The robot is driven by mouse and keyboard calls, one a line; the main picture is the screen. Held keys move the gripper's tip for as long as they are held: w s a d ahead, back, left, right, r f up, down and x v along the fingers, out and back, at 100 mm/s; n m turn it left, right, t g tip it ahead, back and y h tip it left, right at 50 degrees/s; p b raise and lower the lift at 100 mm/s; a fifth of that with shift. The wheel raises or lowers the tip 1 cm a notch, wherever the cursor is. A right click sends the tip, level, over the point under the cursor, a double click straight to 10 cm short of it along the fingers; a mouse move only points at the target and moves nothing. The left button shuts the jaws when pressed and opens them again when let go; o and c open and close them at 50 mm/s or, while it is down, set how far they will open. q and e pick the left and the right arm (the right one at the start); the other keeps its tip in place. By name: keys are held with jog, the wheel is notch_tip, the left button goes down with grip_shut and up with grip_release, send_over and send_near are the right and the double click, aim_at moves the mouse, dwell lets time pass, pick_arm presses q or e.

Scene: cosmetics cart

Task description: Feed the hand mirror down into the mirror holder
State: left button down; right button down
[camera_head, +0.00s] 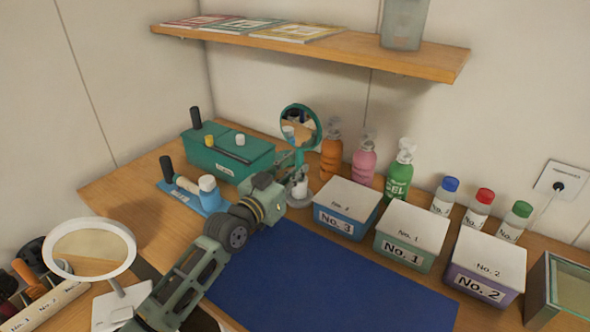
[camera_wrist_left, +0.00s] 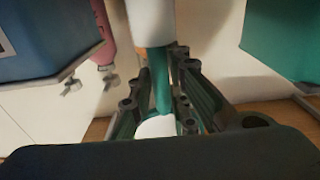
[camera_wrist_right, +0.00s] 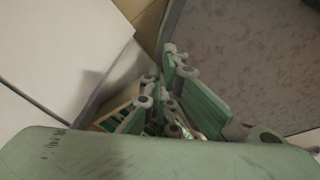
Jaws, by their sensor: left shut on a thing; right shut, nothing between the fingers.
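The hand mirror (camera_head: 300,125) has a round green frame and stands roughly upright at the back of the table in the head view. My left gripper (camera_head: 285,163) is shut on its green handle, which also shows between the fingers in the left wrist view (camera_wrist_left: 160,80). The mirror holder (camera_head: 299,188), a white cup on a grey round base, is directly below the handle. In the left wrist view, which looks upside down, the handle meets a white cylinder (camera_wrist_left: 150,22); how far it is inside is hidden. My right gripper (camera_wrist_right: 170,75) is shut and empty, seen only in its wrist view.
A green box (camera_head: 230,150) and a blue tray (camera_head: 203,198) stand left of the holder. The No. 3 box (camera_head: 345,222) is close on its right, with bottles behind. The blue mat (camera_head: 330,285) is clear. A shelf (camera_head: 330,45) hangs above.

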pick_arm(q)
jog(key=shift+f, duration=0.15)
jog(key=c, duration=1.6)
grip_release()
jog(key=shift+f, duration=0.1)
jog(key=shift+s+a, duration=0.1)
